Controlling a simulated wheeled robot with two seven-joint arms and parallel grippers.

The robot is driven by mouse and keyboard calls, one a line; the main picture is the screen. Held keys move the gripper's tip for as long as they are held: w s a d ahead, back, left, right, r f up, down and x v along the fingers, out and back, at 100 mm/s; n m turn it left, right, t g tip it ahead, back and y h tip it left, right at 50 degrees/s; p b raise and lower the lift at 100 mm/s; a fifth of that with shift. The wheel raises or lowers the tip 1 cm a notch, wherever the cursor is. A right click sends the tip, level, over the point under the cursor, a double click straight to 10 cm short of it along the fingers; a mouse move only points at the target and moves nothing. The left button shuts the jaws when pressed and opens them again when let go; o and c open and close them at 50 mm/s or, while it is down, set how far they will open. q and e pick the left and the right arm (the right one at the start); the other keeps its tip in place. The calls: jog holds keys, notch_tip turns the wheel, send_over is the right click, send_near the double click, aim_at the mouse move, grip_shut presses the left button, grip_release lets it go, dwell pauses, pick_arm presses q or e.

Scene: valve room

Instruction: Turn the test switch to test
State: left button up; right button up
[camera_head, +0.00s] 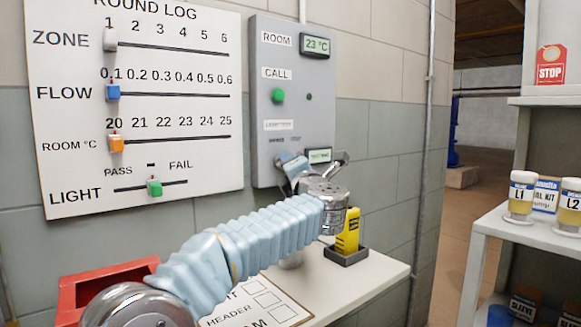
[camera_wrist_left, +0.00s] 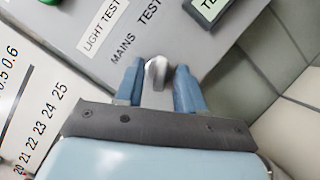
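The test switch is a small silver-grey knob (camera_wrist_left: 157,72) on the grey wall panel (camera_wrist_left: 85,22), below the printed words LIGHT TEST, MAINS and TEST. My left gripper (camera_wrist_left: 158,78) has its two blue fingers on either side of the knob, with narrow gaps; I cannot tell whether either finger touches it. In the head view my left gripper (camera_head: 291,163) is at the lower part of the panel (camera_head: 292,105) and hides the knob. A small green display (camera_wrist_left: 210,8) beside the labels reads TES, partly cut off. My right gripper is not in view.
A round log board (camera_head: 190,90) with coloured sliders hangs left of the panel. Below are a white table (camera_head: 375,275), a red bin (camera_head: 75,290) and a yellow item (camera_head: 348,232) in a dark holder. Right stands a shelf (camera_head: 500,228) with jars.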

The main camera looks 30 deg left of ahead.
pick_arm(q)
jog(key=b+v, duration=0.3)
jog(key=v, duration=1)
jog(key=shift+s+d, duration=0.25)
jog(key=shift+d, duration=0.05)
jog(key=shift+f, duration=0.1)
